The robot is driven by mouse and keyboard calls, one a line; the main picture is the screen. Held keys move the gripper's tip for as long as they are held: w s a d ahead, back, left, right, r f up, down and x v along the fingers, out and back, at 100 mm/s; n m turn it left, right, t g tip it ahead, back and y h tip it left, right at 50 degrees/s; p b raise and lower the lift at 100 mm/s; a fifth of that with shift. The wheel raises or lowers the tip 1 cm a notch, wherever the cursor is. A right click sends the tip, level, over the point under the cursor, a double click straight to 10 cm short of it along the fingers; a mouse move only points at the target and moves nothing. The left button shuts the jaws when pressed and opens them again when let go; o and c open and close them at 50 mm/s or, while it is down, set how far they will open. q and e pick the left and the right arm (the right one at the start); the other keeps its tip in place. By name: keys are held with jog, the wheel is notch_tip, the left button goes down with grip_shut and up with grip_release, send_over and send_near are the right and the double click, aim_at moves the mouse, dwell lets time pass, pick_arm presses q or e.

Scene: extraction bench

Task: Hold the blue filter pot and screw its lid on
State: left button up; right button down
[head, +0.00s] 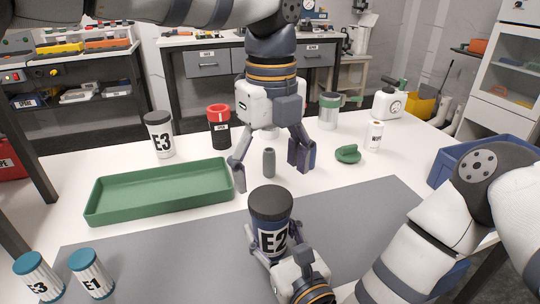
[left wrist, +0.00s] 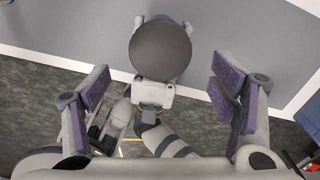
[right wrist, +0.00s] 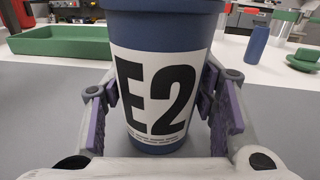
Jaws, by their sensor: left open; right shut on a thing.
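The blue filter pot (head: 268,240), labelled E2, stands upright over the front of the grey mat. My right gripper (right wrist: 160,110) is shut around its sides, one finger on each side of the label. A dark round lid (head: 270,203) sits level on the pot's top; I cannot tell how tightly it is screwed. The lid also shows from above in the left wrist view (left wrist: 160,52). My left gripper (head: 270,168) is open and empty, fingers pointing down, above and behind the pot. Its fingers are wide apart and do not touch the lid.
A green tray (head: 160,192) lies to the left. A small grey-blue cylinder (head: 269,162) and a green piece (head: 347,154) stand behind. Two teal-capped jars (head: 92,274) are front left.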

pick_arm(q)
jog(key=n, duration=0.7)
jog(key=shift+r+n, duration=0.15)
jog(key=shift+n, duration=0.25)
jog(key=n, duration=0.4)
jog(key=shift+r, duration=0.1)
jog(key=n, duration=0.3)
jog(key=shift+n, duration=0.4)
jog(key=n, duration=0.3)
jog(key=shift+r+n, duration=0.15)
jog(key=shift+n, duration=0.15)
jog(key=n, duration=0.4)
jog(key=shift+r, duration=0.1)
jog(key=n, duration=0.3)
jog(key=shift+n, duration=0.4)
jog(key=n, duration=0.3)
jog(key=shift+r+n, duration=0.15)
jog(key=shift+n, duration=0.25)
jog(key=n, duration=0.4)
jog(key=shift+a+r, duration=0.1)
jog(key=n, duration=0.3)
jog(key=shift+r, duration=0.1)
jog(key=n, duration=0.3)
jog(key=shift+r, duration=0.1)
jog(key=n, duration=0.5)
jog(key=shift+r+n, duration=0.1)
jog(key=shift+n, duration=0.2)
